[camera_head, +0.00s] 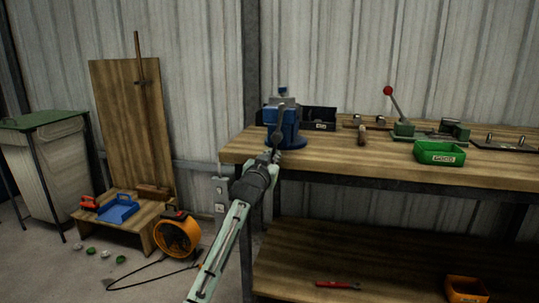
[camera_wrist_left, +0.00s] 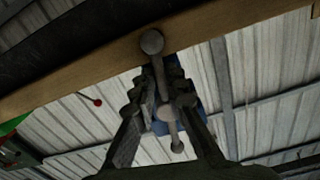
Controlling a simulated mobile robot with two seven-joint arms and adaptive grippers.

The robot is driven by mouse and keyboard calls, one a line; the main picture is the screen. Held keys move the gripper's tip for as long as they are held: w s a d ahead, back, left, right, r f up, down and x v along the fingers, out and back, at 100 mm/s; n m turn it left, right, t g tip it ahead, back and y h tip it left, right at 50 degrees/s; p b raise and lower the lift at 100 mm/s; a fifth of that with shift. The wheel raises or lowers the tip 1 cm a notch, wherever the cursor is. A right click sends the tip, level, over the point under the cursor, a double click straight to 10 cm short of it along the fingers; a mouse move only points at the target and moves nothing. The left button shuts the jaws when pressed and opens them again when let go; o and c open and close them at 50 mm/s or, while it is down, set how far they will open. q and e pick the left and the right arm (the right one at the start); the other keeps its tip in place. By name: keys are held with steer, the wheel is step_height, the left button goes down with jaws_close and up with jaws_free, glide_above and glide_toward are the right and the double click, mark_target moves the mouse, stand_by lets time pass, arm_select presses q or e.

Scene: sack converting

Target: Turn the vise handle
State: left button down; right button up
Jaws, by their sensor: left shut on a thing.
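The blue vise (camera_head: 290,132) stands at the left front corner of the wooden workbench (camera_head: 400,164). Its grey handle (camera_head: 281,118) is a bar that hangs steeply at the vise's front. In the left wrist view the handle (camera_wrist_left: 159,68) shows a round knob at each end and runs between the fingers, slightly tilted. My left gripper (camera_head: 272,156) reaches up from below to the vise front and is shut on the handle. Its fingers (camera_wrist_left: 162,88) lie on both sides of the bar, and the blue vise body shows behind them. My right gripper is not in view.
A black bin (camera_head: 319,118) stands right behind the vise. A green bin (camera_head: 439,152) and a lever tool with a red knob (camera_head: 388,91) are farther right. The bench's front edge is close to my left gripper. An orange reel (camera_head: 177,238) stands on the floor, left.

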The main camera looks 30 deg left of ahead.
arm_select(q)
steer(key=shift+r+n, duration=0.3)
steer(key=c, duration=1.5)
jaws_free()
steer(key=shift+w+f, duration=0.1)
steer(key=shift+f, duration=0.1)
steer(key=shift+c, duration=0.2)
steer(key=shift+d+f, duration=0.1)
steer(key=v, duration=1.2)
